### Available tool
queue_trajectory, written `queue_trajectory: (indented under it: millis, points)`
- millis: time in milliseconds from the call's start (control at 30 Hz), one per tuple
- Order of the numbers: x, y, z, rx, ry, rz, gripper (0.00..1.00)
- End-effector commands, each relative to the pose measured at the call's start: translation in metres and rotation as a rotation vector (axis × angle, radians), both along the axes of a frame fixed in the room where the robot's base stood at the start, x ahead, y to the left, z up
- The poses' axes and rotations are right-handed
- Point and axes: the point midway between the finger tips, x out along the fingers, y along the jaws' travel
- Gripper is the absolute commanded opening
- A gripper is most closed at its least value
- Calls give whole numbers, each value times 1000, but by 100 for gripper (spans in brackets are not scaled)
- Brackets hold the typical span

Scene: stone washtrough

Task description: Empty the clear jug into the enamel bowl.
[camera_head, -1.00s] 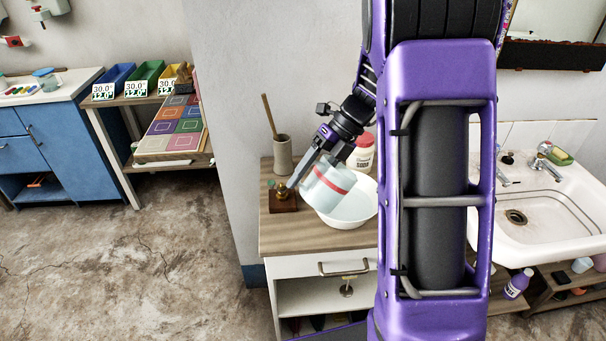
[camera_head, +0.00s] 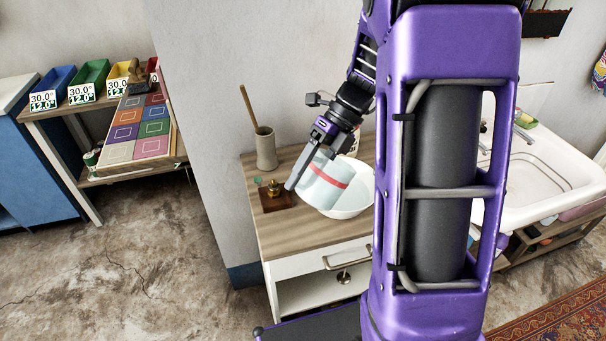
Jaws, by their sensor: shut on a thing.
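The clear jug (camera_head: 325,183), pale with a red band, is held tilted over the enamel bowl. My gripper (camera_head: 300,178) is shut on the jug and covers part of its left side. The white enamel bowl (camera_head: 362,196) stands on the wooden top of a small cabinet, its left part hidden behind the jug. The jug's lower end is over or in the bowl; I cannot tell whether they touch. I cannot make out how much liquid is in the jug or the bowl.
A wooden block with a brass piece (camera_head: 273,193) is close left of the jug. A stone-coloured pot (camera_head: 266,148) with a wooden stick stands behind it. The white sink (camera_head: 540,185) is at right, beyond my arm. The cabinet top's front (camera_head: 300,236) is clear.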

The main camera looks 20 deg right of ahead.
Motion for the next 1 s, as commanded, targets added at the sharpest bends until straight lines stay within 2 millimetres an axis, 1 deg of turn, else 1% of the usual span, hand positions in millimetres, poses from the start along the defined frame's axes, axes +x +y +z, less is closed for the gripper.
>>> queue_trajectory:
  millis: [200, 233, 267, 367, 733, 867, 1000]
  points:
    - [-3, 6, -9, -82, -33, 6, 0]
    - [-3, 7, -9, -96, -40, 5, 0]
    - [-3, 8, -4, -113, -43, 4, 0]
    - [-4, 10, -8, -158, -57, 4, 0]
    - [-1, 2, -7, -190, -68, 3, 0]
    - [-2, 4, -17, -246, -91, 9, 0]
    - [-3, 8, -34, -372, -145, 14, 0]
